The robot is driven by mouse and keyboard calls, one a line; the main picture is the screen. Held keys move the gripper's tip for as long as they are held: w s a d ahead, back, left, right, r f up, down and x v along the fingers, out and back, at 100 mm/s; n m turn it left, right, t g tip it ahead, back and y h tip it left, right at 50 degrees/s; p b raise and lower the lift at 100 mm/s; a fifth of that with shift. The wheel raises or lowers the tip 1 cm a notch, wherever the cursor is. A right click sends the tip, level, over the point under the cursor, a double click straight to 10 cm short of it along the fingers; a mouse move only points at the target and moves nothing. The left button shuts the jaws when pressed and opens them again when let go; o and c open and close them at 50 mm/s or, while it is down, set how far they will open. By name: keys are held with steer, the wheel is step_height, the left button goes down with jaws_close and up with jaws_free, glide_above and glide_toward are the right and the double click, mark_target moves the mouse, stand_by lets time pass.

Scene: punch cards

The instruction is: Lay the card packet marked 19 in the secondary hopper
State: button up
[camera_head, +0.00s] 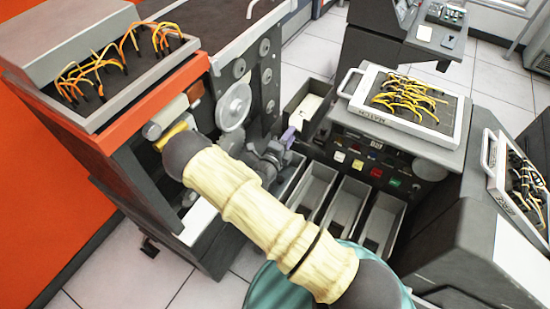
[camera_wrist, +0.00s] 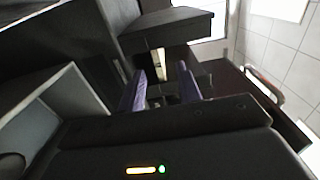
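My gripper (camera_head: 284,140) is at the left end of the row of bins, close to a dark open box. Its two purple fingers stand apart with nothing clearly held between them in the wrist view (camera_wrist: 160,92). A pale card packet (camera_head: 306,109) lies in the dark box (camera_head: 322,136), just beyond the fingers. A pale strip (camera_wrist: 159,64), perhaps the same packet, shows ahead of the fingers. I cannot read any 19 on it. I cannot tell which container is the secondary hopper.
Several open grey bins (camera_head: 346,205) stand in a row right of my arm. A plugboard panel (camera_head: 410,100) with yellow wires sits above them. Reels (camera_head: 236,106) and an orange-trimmed machine (camera_head: 125,110) stand to the left. Pale floor tiles (camera_head: 310,55) show behind.

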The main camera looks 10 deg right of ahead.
steer(key=b+v, duration=0.1)
steer(key=v, duration=0.9)
